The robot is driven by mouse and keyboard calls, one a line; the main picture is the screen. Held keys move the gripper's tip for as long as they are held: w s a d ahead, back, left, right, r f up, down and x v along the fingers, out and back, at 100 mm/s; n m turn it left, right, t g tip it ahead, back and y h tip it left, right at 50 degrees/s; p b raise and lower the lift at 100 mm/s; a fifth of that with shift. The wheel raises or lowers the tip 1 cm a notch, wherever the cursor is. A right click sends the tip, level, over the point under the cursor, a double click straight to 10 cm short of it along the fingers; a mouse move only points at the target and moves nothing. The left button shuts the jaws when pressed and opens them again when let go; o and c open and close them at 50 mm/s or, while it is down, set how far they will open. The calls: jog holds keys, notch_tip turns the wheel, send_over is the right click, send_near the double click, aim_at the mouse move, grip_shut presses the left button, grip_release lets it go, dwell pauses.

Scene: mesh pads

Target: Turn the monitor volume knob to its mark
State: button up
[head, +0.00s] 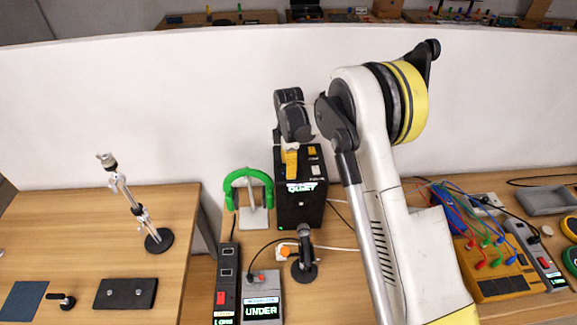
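A black box (299,210) with a lit display reading "QUIET" (301,187) stands upright on the desk near the middle; it looks like the monitor. Its top carries small pale labels or buttons (314,169) on the right side. My gripper (290,163) reaches down to the left part of that top, with a yellow part showing below the dark wrist. No volume knob or mark can be made out; the gripper covers that part of the top. I cannot tell whether the fingers touch anything or how far apart they are.
Green headphones (248,188) hang on a stand just left of the box. A microphone (304,258), an orange knob (284,251) and a grey unit reading "UNDER" (262,298) stand in front. A yellow cabled panel (500,270) is at right. A white wall (150,100) rises behind.

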jog(key=shift+f, duration=0.15)
grip_shut()
jog(key=shift+m+b, duration=0.3)
